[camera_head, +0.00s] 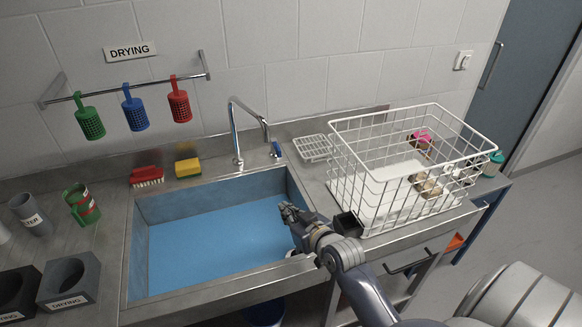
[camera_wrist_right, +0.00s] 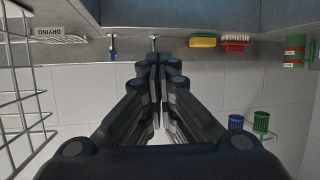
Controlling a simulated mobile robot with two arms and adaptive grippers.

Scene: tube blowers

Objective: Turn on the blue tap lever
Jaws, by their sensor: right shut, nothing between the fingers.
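The blue tap lever (camera_head: 276,149) stands on the steel counter behind the sink, just right of the curved tap spout (camera_head: 236,130). It also shows as a small blue handle in the right wrist view (camera_wrist_right: 112,48), left of the spout. My right gripper (camera_head: 288,211) is over the right side of the sink, in front of the lever and well apart from it. Its fingers are shut and empty, and meet in the middle of the right wrist view (camera_wrist_right: 156,66). My left gripper is in neither view.
A white wire basket (camera_head: 440,190) holding several items stands right of my right gripper. A wire rack (camera_head: 313,148) lies right of the lever. A yellow sponge (camera_head: 188,167) and red brush (camera_head: 147,176) lie left of the tap. The blue-bottomed sink (camera_head: 210,240) is clear.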

